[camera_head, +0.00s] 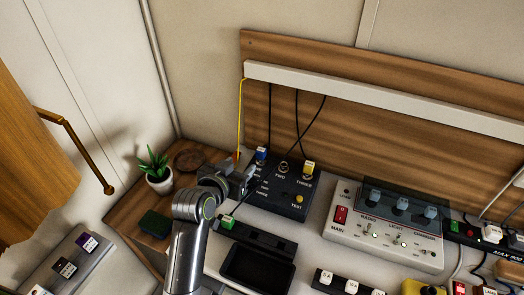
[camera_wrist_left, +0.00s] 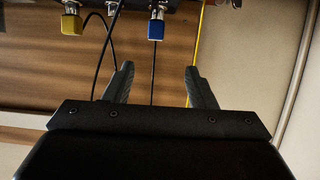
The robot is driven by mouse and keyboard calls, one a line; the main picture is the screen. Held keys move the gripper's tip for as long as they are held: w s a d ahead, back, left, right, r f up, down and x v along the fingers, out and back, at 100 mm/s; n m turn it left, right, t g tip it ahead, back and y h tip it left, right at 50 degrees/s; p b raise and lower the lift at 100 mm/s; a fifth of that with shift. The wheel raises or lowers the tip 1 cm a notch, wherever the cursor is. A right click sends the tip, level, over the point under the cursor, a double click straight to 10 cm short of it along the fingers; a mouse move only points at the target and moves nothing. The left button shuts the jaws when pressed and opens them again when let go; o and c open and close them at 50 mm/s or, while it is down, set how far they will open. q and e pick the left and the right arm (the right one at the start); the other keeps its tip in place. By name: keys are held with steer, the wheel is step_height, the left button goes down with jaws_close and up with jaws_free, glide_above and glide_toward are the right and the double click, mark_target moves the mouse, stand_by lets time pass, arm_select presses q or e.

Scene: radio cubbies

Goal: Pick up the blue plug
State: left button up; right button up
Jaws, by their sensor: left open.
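The blue plug (camera_head: 262,152) with a white label stands at the back left of a black panel (camera_head: 292,205) marked TWO and THREE. A black cable runs from it up to the white rail. My left gripper (camera_head: 246,174) is close in front of the plug and partly hides the panel's left side. In the left wrist view the blue plug (camera_wrist_left: 156,29) shows beyond the open, empty fingers (camera_wrist_left: 159,67), lined up between them and apart from the tips. A yellow plug (camera_head: 309,168) stands to its right on the panel. My right gripper is out of view.
A yellow cable (camera_head: 241,110) hangs just left of the blue plug. A potted plant (camera_head: 157,172) and a green sponge-like block (camera_head: 155,224) are to the left. A white switch box (camera_head: 385,230) stands right of the panel. A white rail (camera_head: 380,96) crosses the back board.

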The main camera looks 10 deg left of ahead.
mark_target(259, 152)
arm_select(q)
steer(key=x, duration=0.8)
steer(key=shift+f, duration=0.1)
steer(key=shift+w+d+f, duration=0.1)
steer(key=shift+w+f, duration=0.1)
steer(key=shift+w, duration=0.3)
steer(key=shift+w+d+f+p, duration=0.25)
steer(key=shift+w+d+p, duration=0.1)
steer(key=shift+w, duration=0.2)
steer(key=x, duration=0.3)
steer(key=shift+s+d+f, duration=0.1)
steer(key=shift+d, duration=0.1)
steer(key=shift+w+f, duration=0.25)
steer(key=shift+w, duration=0.25)
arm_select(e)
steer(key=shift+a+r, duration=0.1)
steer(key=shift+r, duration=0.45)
